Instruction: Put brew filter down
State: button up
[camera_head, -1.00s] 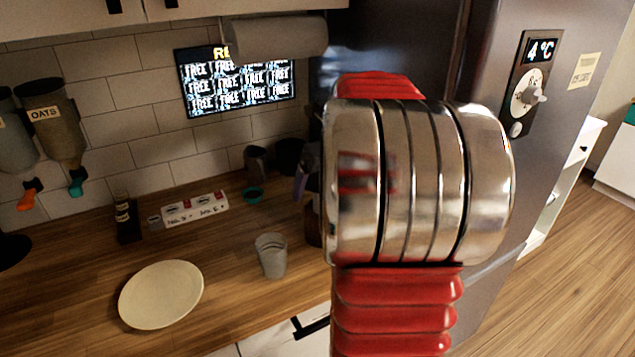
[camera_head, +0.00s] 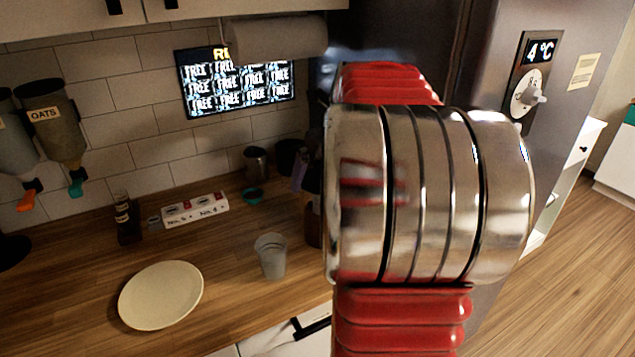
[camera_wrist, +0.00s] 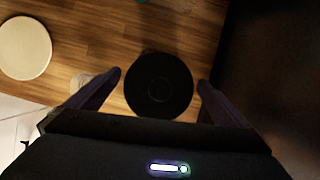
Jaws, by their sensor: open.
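My gripper (camera_wrist: 160,77) is open, with its two dark purple fingers apart on either side of a black round thing (camera_wrist: 158,88) with faint rings, seen from above in the wrist view. This may be the brew filter, or the top of what it sits on; I cannot tell which. A gap shows between it and each fingertip. In the head view my arm hides most of this spot; only a dark brown upright body (camera_head: 314,218) shows at the arm's left edge, below a purple finger.
A grey cup (camera_head: 271,256) and a pale plate (camera_head: 161,295) stand on the wooden counter (camera_head: 225,285). A white labelled strip (camera_head: 196,208), a dark bottle (camera_head: 127,219) and a metal cup (camera_head: 256,163) are near the wall. The fridge (camera_head: 490,60) is at the right.

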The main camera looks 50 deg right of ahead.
jog(key=v, duration=0.9)
dwell(0.5)
jog(key=s+a+f+n, duration=0.1)
jog(key=a+f+n, duration=0.1)
jog(key=a+n, duration=0.8)
jog(key=a+f+n, duration=0.2)
jog(key=a+n, duration=0.7)
jog(key=a, duration=0.3)
jog(key=s+a+f+n, duration=0.4)
jog(key=a+n, duration=0.3)
jog(key=n, duration=0.2)
jog(key=s+a+f+n+t, duration=0.1)
jog(key=s+a+f+n, duration=0.3)
jog(key=a+n, duration=0.3)
jog(key=s+n, duration=0.1)
jog(key=n, duration=0.2)
jog(key=shift+y, duration=0.4)
jog(key=shift+f, duration=0.1)
